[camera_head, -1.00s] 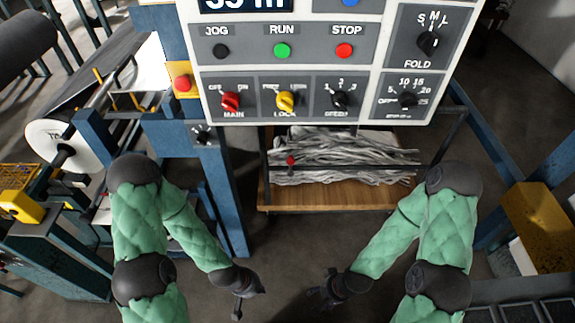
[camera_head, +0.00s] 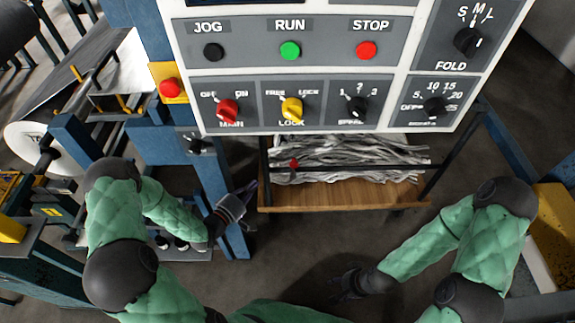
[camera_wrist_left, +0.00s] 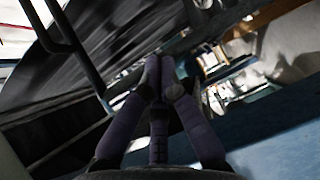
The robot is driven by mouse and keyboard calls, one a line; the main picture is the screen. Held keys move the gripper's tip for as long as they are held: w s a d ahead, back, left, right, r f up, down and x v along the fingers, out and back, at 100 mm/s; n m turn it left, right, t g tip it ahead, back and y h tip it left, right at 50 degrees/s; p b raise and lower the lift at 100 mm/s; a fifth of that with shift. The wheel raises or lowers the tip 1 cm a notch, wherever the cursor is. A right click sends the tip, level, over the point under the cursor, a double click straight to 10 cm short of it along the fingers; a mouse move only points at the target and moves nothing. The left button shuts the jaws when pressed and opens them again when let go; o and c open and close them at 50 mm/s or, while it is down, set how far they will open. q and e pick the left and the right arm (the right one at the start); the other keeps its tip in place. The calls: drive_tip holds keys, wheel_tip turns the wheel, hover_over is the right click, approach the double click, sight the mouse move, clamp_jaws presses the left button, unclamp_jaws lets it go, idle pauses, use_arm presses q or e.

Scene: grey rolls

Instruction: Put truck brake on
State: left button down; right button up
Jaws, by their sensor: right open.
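The truck (camera_head: 335,195) is a low cart with a wooden deck and dark frame bars, below the control panel in the head view. A bundle of grey strands (camera_head: 350,155) lies on it. A small red knob (camera_head: 293,165) sits at the left of its front bar; I cannot tell whether it is the brake. My left gripper (camera_head: 247,196) is left of the deck, apart from the knob. In the left wrist view its fingers (camera_wrist_left: 159,72) come together with nothing seen between them. My right gripper (camera_head: 347,284) is open and empty, low over the floor in front of the truck.
The control panel (camera_head: 300,65) overhangs the truck with buttons and knobs. A blue post (camera_head: 212,190) stands close beside my left gripper. A machine with a white roll (camera_head: 30,145) is at left, and a yellow block (camera_head: 558,215) at right. The floor before the truck is clear.

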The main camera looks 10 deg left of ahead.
idle(0.3)
use_arm(q)
drive_tip(key=d+b+x, duration=0.1)
drive_tip(key=b+x, duration=0.1)
drive_tip(key=x, duration=0.4)
drive_tip(key=s+d+b+x, duration=0.1)
drive_tip(key=b+x, duration=0.2)
drive_tip(key=x, duration=0.3)
drive_tip(key=shift+w+d+f, duration=0.25)
drive_tip(key=shift+w+d, duration=0.1)
drive_tip(key=shift+d, duration=0.15)
